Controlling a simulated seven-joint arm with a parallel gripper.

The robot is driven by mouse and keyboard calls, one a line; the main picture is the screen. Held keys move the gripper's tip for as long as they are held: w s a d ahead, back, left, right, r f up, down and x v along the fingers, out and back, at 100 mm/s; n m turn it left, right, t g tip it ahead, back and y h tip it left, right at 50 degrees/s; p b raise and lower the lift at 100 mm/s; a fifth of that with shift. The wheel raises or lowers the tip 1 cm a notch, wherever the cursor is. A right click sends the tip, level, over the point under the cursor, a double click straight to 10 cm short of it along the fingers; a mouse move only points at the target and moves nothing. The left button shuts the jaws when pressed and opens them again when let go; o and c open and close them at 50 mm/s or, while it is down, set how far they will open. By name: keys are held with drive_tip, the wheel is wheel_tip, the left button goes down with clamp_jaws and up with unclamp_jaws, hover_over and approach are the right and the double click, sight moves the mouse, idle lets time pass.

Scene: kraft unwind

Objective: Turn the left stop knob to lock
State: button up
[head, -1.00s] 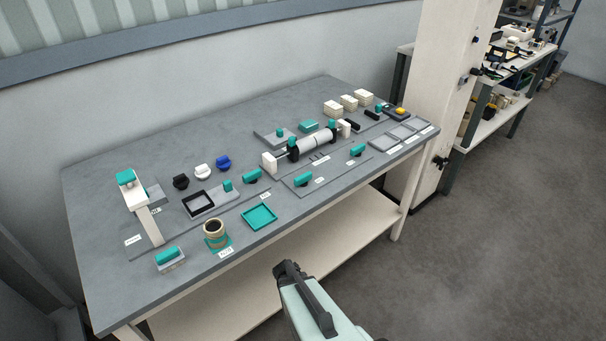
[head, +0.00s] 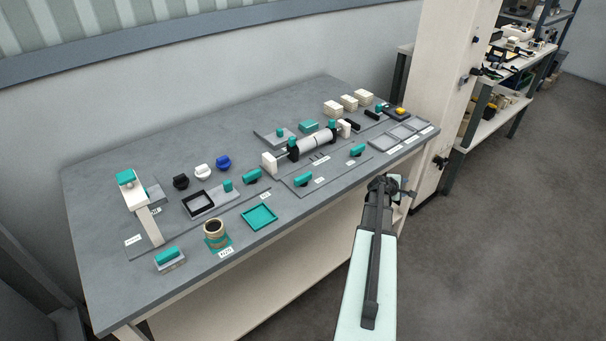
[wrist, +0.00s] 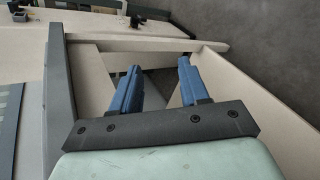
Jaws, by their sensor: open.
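Several teal knobs show in the head view on the bench's flat plates: one knob (head: 251,176) left of centre, one front knob (head: 303,179) on the middle plate, and one knob (head: 357,150) further right. The labels are too small to read, so I cannot tell which is the left stop knob. My gripper (wrist: 160,66) shows two blue fingers apart with nothing between them in the wrist view. In the head view, my arm's end is off the bench's front edge, right of the middle plate, touching no knob.
A cream column (head: 440,90) stands at the right end. Open floor lies in front.

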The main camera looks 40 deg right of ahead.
drive_tip(key=d+r+m+g, duration=0.1)
drive_tip(key=d+r+m, duration=0.3)
drive_tip(key=r, duration=0.6)
wheel_tip(320, 180, up, 19)
drive_tip(key=m+y, duration=1.2)
drive_tip(key=m, duration=0.8)
hover_over(303, 176)
drive_tip(key=shift+t, duration=0.3)
wheel_tip(303, 176, down, 13)
drive_tip(key=shift+w+r, duration=0.1)
drive_tip(key=shift+r, duration=0.05)
clamp_jaws()
